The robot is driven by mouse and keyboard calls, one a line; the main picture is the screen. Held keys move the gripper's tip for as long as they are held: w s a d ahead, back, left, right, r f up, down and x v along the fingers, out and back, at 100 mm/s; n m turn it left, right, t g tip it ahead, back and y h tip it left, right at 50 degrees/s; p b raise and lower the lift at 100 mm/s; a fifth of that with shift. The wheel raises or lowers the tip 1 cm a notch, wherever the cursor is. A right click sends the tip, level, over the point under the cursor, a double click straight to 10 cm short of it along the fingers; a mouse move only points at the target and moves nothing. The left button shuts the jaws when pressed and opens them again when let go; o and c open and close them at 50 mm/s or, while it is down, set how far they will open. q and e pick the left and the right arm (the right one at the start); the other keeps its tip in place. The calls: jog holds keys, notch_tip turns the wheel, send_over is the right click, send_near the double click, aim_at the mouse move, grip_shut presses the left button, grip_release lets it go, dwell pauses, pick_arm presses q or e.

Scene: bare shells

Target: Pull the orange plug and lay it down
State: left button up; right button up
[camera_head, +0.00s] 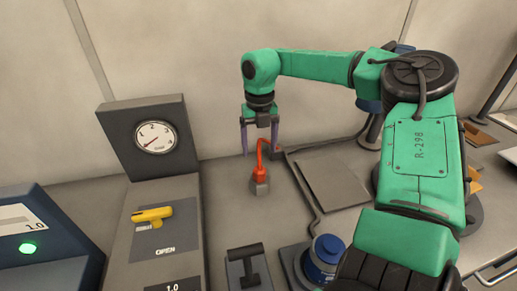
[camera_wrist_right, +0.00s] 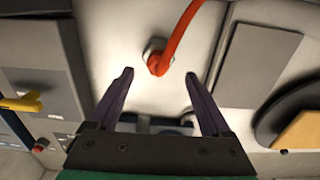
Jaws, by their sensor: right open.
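The orange plug (camera_head: 261,176) stands on a small grey socket block (camera_head: 260,189) on the bench, left of the flat grey panel. An orange cable bends from its top to the right. In the right wrist view the orange plug (camera_wrist_right: 159,63) sits at a pale fitting, just beyond the fingertips. The fingers also show in the right wrist view (camera_wrist_right: 158,76), spread to either side. My left gripper is not in view.
A grey console with a round gauge (camera_head: 156,137) and a yellow handle (camera_head: 152,215) stands at left. A dark lever (camera_head: 246,262) and a blue round device (camera_head: 326,252) are in front. A flat grey panel (camera_head: 333,183) lies right of the plug.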

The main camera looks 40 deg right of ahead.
aim_at(260, 168)
jog(key=shift+s+a+r, duration=0.45)
jog(key=shift+s+a, duration=0.05)
jog(key=shift+s, duration=0.05)
jog(key=shift+s+a, duration=0.15)
jog(key=shift+s, duration=0.05)
jog(key=shift+w+f, duration=0.1)
jog(key=shift+f, duration=0.1)
jog(key=f+b, duration=0.4)
jog(key=f, duration=0.1)
jog(key=f+b, duration=0.2)
jog(key=f, duration=0.1)
jog(key=shift+w+d+f, duration=0.15)
jog(key=shift+w+d, duration=0.05)
jog(key=shift+d, duration=0.05)
jog(key=shift+f+b, duration=0.35)
jog(key=shift+b, duration=0.1)
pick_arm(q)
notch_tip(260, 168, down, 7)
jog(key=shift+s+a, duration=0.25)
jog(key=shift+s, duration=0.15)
pick_arm(e)
jog(key=shift+r, duration=0.15)
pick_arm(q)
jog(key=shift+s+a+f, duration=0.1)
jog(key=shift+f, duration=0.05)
